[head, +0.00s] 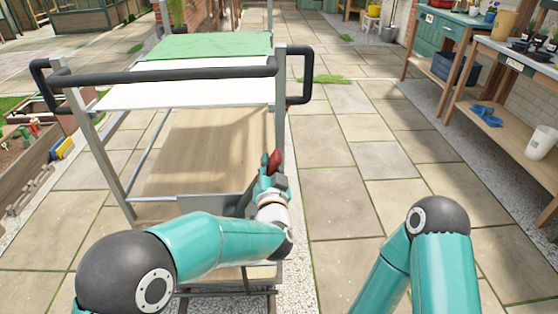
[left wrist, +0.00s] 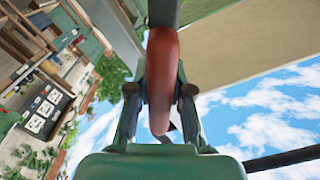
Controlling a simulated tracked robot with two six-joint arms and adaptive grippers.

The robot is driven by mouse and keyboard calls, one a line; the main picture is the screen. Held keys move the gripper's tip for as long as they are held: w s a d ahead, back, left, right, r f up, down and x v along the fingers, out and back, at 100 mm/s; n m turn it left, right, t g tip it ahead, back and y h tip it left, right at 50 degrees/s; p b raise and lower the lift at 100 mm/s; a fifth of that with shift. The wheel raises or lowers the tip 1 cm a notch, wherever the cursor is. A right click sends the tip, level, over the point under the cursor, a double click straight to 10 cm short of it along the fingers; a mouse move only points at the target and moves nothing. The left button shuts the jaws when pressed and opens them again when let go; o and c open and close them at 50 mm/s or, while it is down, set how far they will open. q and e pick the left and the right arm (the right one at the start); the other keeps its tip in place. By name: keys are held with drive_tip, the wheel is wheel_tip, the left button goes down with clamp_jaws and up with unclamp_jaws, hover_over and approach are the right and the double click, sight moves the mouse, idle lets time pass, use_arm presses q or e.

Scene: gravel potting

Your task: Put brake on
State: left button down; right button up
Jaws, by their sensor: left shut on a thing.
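A red brake lever (head: 275,158) shows at the right rear post of the metal trolley (head: 92,150). My left gripper (head: 269,176) is at that post, with the red lever between its fingers. In the left wrist view the curved red lever (left wrist: 162,70) stands between the two fingers of my left gripper (left wrist: 160,98), which is shut on it. Part of the lever's lower end and its pivot are hidden. My right arm shows at the lower right, but its gripper is out of view.
The trolley has a black push handle (head: 165,75), a green mat (head: 210,46) on top and a wooden lower shelf (head: 205,150). A workbench (head: 505,105) with pots stands at the right. A wooden planter (head: 30,165) is at the left. The paving between trolley and workbench is clear.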

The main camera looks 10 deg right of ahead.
use_arm(q)
drive_tip(key=shift+s+d+f, duration=0.15)
drive_tip(key=shift+d+f, duration=0.05)
drive_tip(key=shift+f, duration=0.25)
drive_tip(key=shift+d, duration=0.1)
drive_tip(key=c, duration=1)
unclamp_jaws()
drive_tip(key=shift+d, duration=0.1)
drive_tip(key=shift+c, duration=0.2)
drive_tip(key=shift+r, duration=0.15)
drive_tip(key=shift+r, duration=0.1)
drive_tip(key=s+a, duration=0.2)
drive_tip(key=s, duration=0.9)
drive_tip(key=shift+s, duration=0.35)
